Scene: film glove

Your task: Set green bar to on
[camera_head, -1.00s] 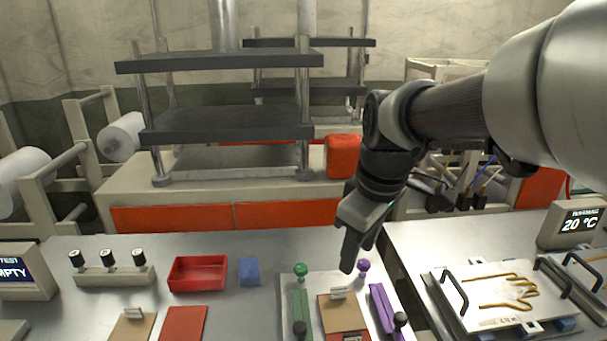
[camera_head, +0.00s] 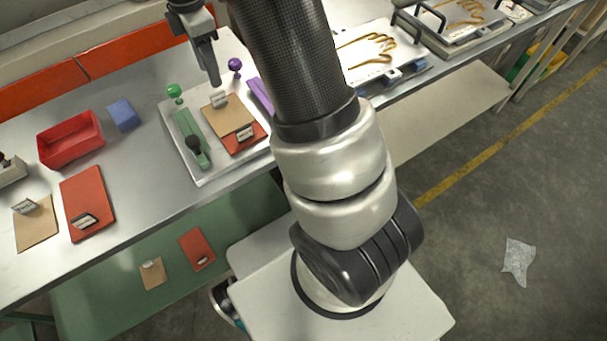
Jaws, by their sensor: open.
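The green bar (camera_head: 190,134) lies along the left side of a white tray (camera_head: 205,178) on the metal table. The state of the bar cannot be read from any label. My gripper (camera_head: 213,78) is open and empty, pointing down above the far side of the tray, between the green knob and a purple knob (camera_head: 235,65). It is apart from the green bar. Its two fingers overlap from this angle.
A tan card (camera_head: 226,116) and a red card (camera_head: 240,143) lie right of the green bar. A purple bar (camera_head: 261,95) is partly hidden by my arm. A red bin (camera_head: 70,143) and blue block (camera_head: 123,115) stand left. A wired glove plate (camera_head: 363,55) is on the right.

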